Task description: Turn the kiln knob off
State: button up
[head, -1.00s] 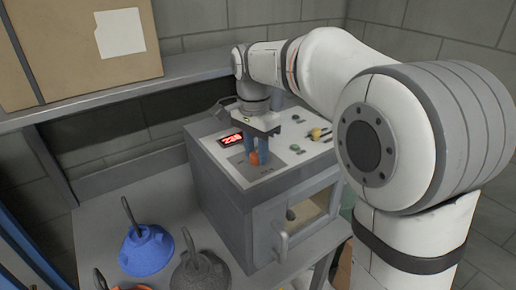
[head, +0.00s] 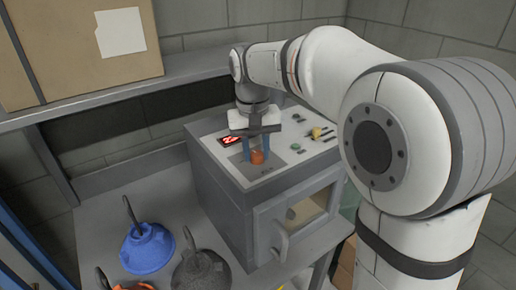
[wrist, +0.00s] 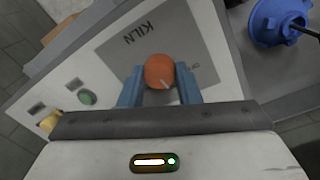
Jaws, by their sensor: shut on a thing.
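The kiln (head: 222,200) is a grey box with a sloped light control panel on top, standing on the bench. Its orange knob (head: 257,157) sits on a grey plate; in the wrist view the knob (wrist: 160,70) has a pale pointer mark at its lower right, and the plate reads "KILN". My gripper (head: 262,150) comes down from above with its blue fingers on both sides of the knob, shut on it. The fingers (wrist: 160,84) also show in the wrist view.
A green button (head: 296,146) and a yellow knob (head: 316,132) are on the same panel. The kiln door has a handle (head: 281,243). A cardboard box (head: 75,50) sits on the shelf behind.

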aim_at(256, 154)
jog(key=n, duration=0.5)
jog(key=shift+n, duration=0.3)
jog(key=n, duration=0.4)
jog(key=shift+d+n+t, duration=0.1)
jog(key=shift+n+t, duration=0.2)
jog(key=o, duration=1)
jog(key=r, duration=0.7)
jog(key=shift+s+r+b, duration=0.2)
jog(key=shift+r+b, duration=0.1)
jog(key=shift+r, duration=0.1)
